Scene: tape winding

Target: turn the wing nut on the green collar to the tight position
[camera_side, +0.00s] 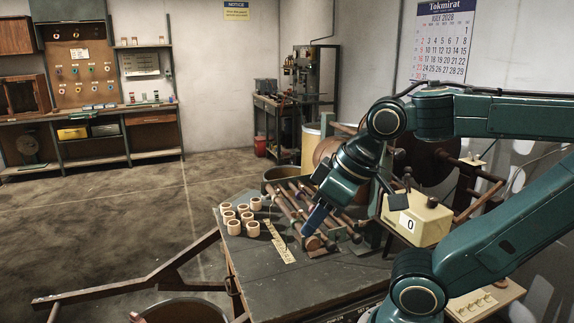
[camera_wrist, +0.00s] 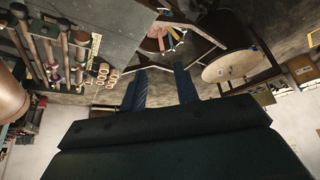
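In the side view my gripper (camera_side: 311,230) points down over the workbench, with a blue finger close to the ends of the rods; I cannot tell whether it touches them. In the wrist view the two blue fingers of my gripper (camera_wrist: 160,76) stand apart with nothing visible between them. Several dark rods with brown ends (camera_side: 290,205) lie side by side on the bench; they also show at the upper left of the wrist view (camera_wrist: 48,45). I cannot make out the green collar or its wing nut in either view.
Several cream rings (camera_side: 229,216) stand on the bench left of the rods, beside a yellow marked strip (camera_side: 279,242). A cream counter box (camera_side: 421,219) reading 0 is at the right. A round bin (camera_side: 185,311) stands below the bench front. The bench's front-left top is clear.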

